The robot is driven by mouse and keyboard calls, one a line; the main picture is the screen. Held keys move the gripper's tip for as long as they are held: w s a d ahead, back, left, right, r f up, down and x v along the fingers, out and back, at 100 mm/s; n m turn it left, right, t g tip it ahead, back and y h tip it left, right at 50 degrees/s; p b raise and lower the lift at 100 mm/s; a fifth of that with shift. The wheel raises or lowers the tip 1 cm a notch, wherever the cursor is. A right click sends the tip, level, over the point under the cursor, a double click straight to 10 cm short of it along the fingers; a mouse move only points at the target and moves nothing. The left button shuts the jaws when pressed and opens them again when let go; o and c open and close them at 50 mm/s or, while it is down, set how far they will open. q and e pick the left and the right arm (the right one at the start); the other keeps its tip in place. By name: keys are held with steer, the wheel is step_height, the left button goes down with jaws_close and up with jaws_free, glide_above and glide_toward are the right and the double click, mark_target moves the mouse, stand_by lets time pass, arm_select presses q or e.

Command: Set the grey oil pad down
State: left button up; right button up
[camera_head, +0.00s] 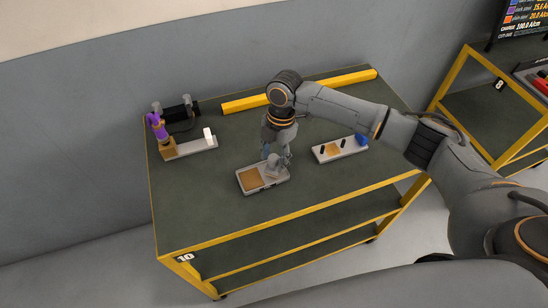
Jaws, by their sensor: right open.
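My right gripper (277,158) points down over the right half of a small light tray (245,188) in the middle of the green table top. It is open. A pale grey piece (273,162), which looks like the grey oil pad, shows at the fingertips over the tray. The fingers partly hide it, and I cannot tell whether it touches the tray. A flat copper-brown square (252,178) lies in the left half of the tray. My left gripper is not in view.
A light holder (195,147) with a white block and a purple-and-yellow device (158,130) stands at the back left. Another tray (332,154), with dark posts and a blue item (361,140), lies to the right. A yellow bar (350,79) runs along the back. The front left table top is clear.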

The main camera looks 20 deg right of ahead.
step_height(320, 180, up, 12)
steer(key=d+b, duration=0.1)
steer(key=b, duration=0.1)
steer(key=shift+w+d+f+b, duration=0.25)
steer(key=shift+w+b, duration=0.05)
steer(key=shift+w, duration=0.1)
steer(key=shift+f, duration=0.1)
